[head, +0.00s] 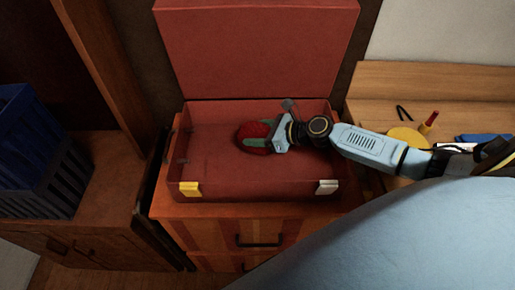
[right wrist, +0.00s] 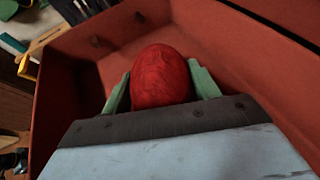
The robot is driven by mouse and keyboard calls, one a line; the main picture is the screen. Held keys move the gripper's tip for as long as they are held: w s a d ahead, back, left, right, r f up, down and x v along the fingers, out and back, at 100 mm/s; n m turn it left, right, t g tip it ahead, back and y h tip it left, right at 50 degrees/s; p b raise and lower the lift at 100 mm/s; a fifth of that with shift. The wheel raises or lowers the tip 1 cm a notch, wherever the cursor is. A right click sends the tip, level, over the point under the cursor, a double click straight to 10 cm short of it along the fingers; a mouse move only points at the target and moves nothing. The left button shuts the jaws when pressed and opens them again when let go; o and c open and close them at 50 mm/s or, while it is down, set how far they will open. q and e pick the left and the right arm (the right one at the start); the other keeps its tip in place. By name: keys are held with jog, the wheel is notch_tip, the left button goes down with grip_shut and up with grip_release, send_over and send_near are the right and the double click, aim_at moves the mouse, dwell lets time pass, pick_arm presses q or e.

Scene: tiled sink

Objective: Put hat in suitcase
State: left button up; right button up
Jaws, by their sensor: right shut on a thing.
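The red suitcase (head: 215,170) stands open on a wooden cabinet, its lid (head: 260,45) raised at the back. The hat (head: 252,130) is red and rounded. My right gripper (head: 255,142) is shut on it, with green fingers on either side, inside the outline of the suitcase's open base. In the right wrist view the hat (right wrist: 161,77) sits between the two green fingers, with the suitcase's red walls (right wrist: 65,85) around it. I cannot tell whether the hat touches the suitcase floor. My left gripper is not in view.
A wooden surface (head: 470,112) at right holds a yellow round thing (head: 407,137), a red-tipped item (head: 431,118) and a blue item (head: 484,138). Dark blue crates (head: 40,150) stand at left. The left part of the suitcase base is clear.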

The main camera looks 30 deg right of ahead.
notch_tip(320, 180, down, 5)
jog(key=shift+r+b, duration=0.15)
jog(key=shift+b, duration=0.8)
jog(key=o, duration=1)
jog(key=shift+r, duration=0.1)
jog(key=p+v, duration=0.1)
jog(key=v, duration=1.1)
